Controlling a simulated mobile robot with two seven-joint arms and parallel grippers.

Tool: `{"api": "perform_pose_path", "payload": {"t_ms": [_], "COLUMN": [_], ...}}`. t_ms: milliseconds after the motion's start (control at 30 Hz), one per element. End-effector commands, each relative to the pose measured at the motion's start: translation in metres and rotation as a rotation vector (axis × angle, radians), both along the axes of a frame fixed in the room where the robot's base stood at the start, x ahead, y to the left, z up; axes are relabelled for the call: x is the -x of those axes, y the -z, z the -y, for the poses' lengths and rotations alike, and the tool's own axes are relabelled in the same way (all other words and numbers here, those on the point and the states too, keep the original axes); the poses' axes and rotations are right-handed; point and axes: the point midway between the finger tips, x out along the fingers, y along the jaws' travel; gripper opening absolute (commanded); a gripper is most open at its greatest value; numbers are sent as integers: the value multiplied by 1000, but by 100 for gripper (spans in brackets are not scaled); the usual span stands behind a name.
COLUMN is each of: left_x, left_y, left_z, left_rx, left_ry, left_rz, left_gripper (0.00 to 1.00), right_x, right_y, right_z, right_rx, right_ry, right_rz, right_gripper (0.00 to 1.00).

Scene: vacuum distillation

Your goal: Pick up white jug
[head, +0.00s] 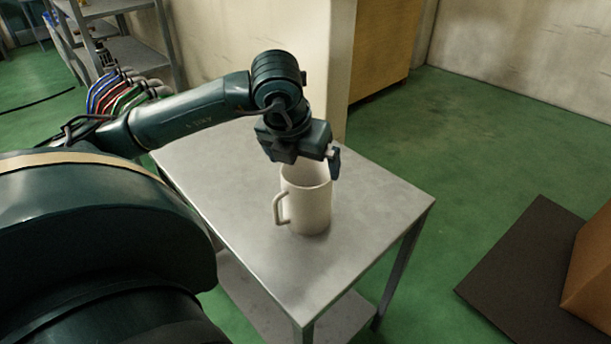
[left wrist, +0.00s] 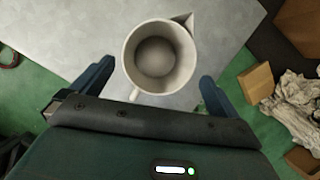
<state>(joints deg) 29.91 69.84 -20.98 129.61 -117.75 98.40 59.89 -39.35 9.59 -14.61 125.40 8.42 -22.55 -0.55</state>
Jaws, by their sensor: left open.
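The white jug (head: 307,205) stands upright on the metal table, its handle toward the left in the head view. In the left wrist view the jug (left wrist: 158,60) shows from above, with its empty inside, its spout at the upper right and its handle at the lower left. My left gripper (head: 308,168) is above the jug and covers part of its rim in the head view. In the left wrist view the left gripper (left wrist: 153,85) is open, with one finger on each side of the jug and gaps between. My right gripper is not in view.
The metal table (head: 370,205) is otherwise bare around the jug. A wall corner (head: 338,70) stands just behind it. A shelf rack (head: 125,50) is at the upper left. A dark mat (head: 520,265) and a cardboard box (head: 592,265) lie on the floor at right.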

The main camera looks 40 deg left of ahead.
Motion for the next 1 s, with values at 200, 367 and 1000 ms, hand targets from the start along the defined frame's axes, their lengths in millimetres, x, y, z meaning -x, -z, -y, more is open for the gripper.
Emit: {"api": "perform_pose_path", "payload": {"t_ms": [200, 367, 1000], "left_x": [-9, -17, -18], "left_y": [28, 44, 47], "left_z": [-5, -7, -7], "left_rx": [1, 1, 1], "left_ry": [0, 0, 1], "left_rz": [-7, -2, 0], "left_gripper": [100, 100, 70], "right_x": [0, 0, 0], "right_y": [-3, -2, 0], "right_z": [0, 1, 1], "right_rx": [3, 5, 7], "right_ry": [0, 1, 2], "right_rz": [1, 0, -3], "right_gripper": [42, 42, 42]}}
